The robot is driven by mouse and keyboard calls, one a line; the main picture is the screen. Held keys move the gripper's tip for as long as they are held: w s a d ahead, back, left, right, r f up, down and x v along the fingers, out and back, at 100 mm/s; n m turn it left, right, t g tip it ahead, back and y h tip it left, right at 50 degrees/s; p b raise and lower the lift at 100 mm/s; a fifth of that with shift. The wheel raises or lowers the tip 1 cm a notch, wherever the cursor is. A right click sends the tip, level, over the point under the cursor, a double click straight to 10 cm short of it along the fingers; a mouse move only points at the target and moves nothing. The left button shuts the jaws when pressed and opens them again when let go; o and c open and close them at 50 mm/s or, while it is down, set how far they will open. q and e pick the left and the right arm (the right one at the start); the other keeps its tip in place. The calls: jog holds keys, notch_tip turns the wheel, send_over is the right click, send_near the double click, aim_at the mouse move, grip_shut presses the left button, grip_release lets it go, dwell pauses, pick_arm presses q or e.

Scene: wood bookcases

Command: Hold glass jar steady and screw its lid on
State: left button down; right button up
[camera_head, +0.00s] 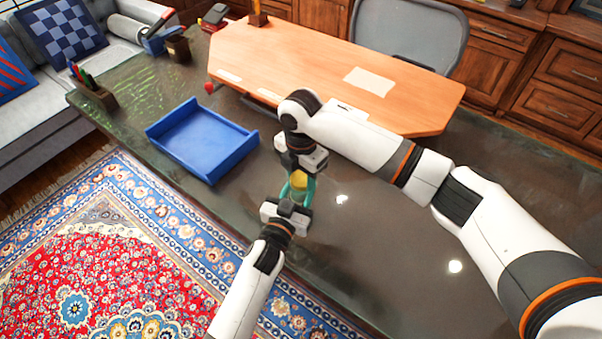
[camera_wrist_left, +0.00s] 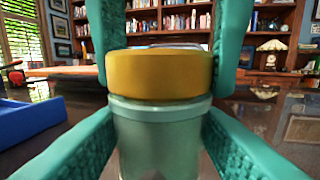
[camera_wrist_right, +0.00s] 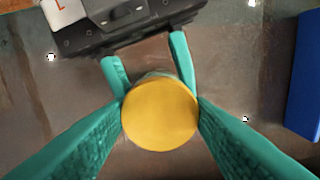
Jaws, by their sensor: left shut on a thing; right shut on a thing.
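The pale green glass jar (camera_wrist_left: 158,140) stands upright on the dark desk, with the round yellow lid (camera_wrist_left: 160,73) on top of its mouth. The lid also shows from above in the right wrist view (camera_wrist_right: 160,114) and small in the head view (camera_head: 299,181). My left gripper (camera_head: 296,193) is shut on the jar from the near side, its teal fingers on either side of the glass. My right gripper (camera_head: 299,172) points down from above and is shut on the lid's sides. Whether the lid is fully seated cannot be told.
An empty blue tray (camera_head: 203,141) lies left of the jar on the desk (camera_head: 370,215). A raised wooden desktop (camera_head: 330,70) is behind, and a pen holder (camera_head: 93,94) is at far left. The desk right of the jar is clear beneath my right arm.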

jog(key=m, duration=1.4)
jog(key=shift+a+m, duration=0.1)
jog(key=shift+m, duration=0.2)
jog(key=m, duration=1.2)
jog(key=shift+f, duration=0.1)
jog(key=m, duration=0.3)
jog(key=o, duration=1)
jog(key=shift+c, duration=0.2)
